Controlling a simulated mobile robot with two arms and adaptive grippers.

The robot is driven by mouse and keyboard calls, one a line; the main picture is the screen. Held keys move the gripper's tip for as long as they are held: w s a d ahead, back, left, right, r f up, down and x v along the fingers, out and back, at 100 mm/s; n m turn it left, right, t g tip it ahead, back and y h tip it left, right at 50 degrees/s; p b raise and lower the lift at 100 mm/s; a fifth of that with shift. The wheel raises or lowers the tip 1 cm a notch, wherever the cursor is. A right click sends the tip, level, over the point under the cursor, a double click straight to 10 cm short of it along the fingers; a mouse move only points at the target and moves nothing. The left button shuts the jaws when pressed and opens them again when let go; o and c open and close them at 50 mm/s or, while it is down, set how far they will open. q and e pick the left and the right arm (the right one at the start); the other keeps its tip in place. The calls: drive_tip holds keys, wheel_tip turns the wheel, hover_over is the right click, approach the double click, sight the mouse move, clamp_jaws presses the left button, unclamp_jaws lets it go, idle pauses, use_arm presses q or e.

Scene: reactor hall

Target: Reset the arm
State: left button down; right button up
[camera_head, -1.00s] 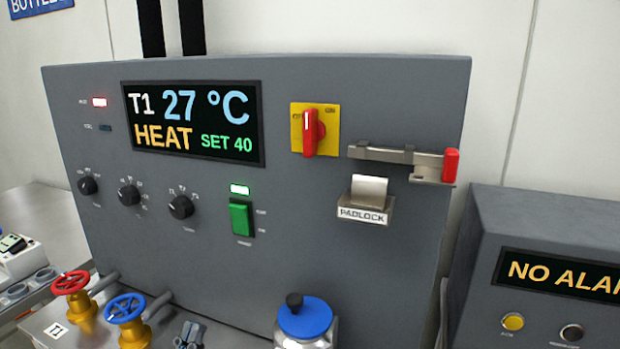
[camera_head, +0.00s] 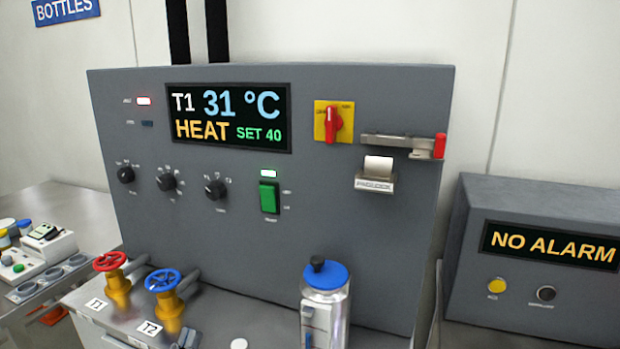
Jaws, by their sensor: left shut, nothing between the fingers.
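My left gripper (camera_head: 187,339) shows only as small dark fingertips at the bottom edge, just right of the T2 label. The fingers are shut and empty, apart from the blue valve wheel (camera_head: 163,280). The rest of the left arm is out of frame. My right gripper is not in view.
A grey panel (camera_head: 330,235) stands behind, its display (camera_head: 228,118) reading T1 31 °C, HEAT, SET 40. A red valve wheel (camera_head: 109,261) stands at left. A blue-lidded vessel (camera_head: 325,300) stands in front. An alarm box (camera_head: 545,270) reading NO ALARM is at right.

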use_arm(q)
wheel_tip(320, 180, down, 17)
drive_tip(key=a+n+g+y, duration=0.25)
drive_tip(key=g+y, duration=0.35)
drive_tip(key=g, duration=0.4)
drive_tip(key=s+f+m+g+y, duration=0.1)
drive_tip(key=s+f+g, duration=0.45)
drive_tip(key=s, duration=0.35)
drive_tip(key=s+f+g, duration=0.5)
drive_tip(key=s+f, duration=0.1)
drive_tip(key=s, duration=0.3)
wheel_tip(320, 180, down, 28)
drive_tip(key=s+g, duration=0.2)
drive_tip(key=s+a+f, duration=0.2)
drive_tip(key=s+f, duration=1.2)
drive_tip(key=s, duration=0.1)
drive_tip(key=shift+s+a+f+m+g, duration=0.15)
drive_tip(key=shift+s+a+m+g, duration=0.2)
drive_tip(key=shift+s+g, duration=0.1)
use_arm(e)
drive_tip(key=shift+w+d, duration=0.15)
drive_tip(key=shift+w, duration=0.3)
